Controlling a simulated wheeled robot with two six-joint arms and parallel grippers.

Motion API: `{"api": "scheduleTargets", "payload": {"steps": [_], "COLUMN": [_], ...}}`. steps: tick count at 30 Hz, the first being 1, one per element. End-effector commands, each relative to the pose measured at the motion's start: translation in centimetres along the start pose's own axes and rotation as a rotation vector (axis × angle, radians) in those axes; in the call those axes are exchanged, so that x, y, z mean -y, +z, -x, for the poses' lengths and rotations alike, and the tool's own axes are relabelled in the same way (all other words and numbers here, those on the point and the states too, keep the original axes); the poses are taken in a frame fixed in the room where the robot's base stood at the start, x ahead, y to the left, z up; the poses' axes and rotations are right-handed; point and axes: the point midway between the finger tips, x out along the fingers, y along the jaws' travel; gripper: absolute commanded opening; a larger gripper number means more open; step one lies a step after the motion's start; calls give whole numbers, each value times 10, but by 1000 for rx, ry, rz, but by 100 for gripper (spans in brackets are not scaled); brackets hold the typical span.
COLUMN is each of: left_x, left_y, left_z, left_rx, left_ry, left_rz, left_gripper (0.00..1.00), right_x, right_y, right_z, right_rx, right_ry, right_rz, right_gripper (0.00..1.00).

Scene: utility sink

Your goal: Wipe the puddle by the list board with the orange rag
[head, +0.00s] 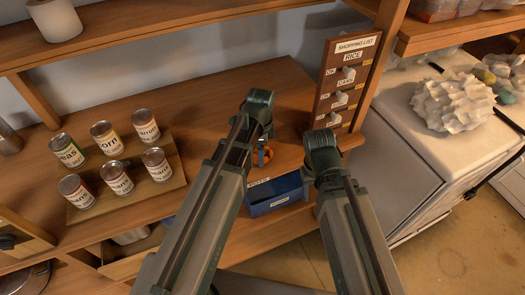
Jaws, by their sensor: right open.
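The list board (345,80) stands upright at the back right of the wooden counter, headed "Shopping list". A small orange patch (264,157), likely the orange rag, shows beside the end of my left arm, mostly hidden. I cannot make out the puddle; my arms cover part of the counter before the board. My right gripper (324,165) is open, pointing down in front of the board, its fingers largely hidden by the wrist. My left gripper (262,145) is by the orange patch; its fingers are too hidden to tell their state.
A wooden tray (85,213) with several labelled cans is at the left. A white appliance (400,160) stands right of the board. The counter between tray and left arm is clear.

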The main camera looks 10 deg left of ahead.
Motion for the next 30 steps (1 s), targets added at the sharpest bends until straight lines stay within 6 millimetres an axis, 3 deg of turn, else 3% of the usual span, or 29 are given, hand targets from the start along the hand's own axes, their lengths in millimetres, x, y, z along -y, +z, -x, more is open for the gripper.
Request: {"api": "scheduleTargets", "payload": {"steps": [21,30], "left_x": [0,0], "left_y": [0,0], "left_z": [60,60], "left_rx": [0,0], "left_ry": [0,0], "left_rz": [0,0], "left_gripper": [33,33], "right_x": [-6,-6], "right_y": [4,4], "right_z": [60,60], "right_rx": [0,0], "right_ry": [0,0], "right_rz": [0,0], "right_gripper": [50,50]}}
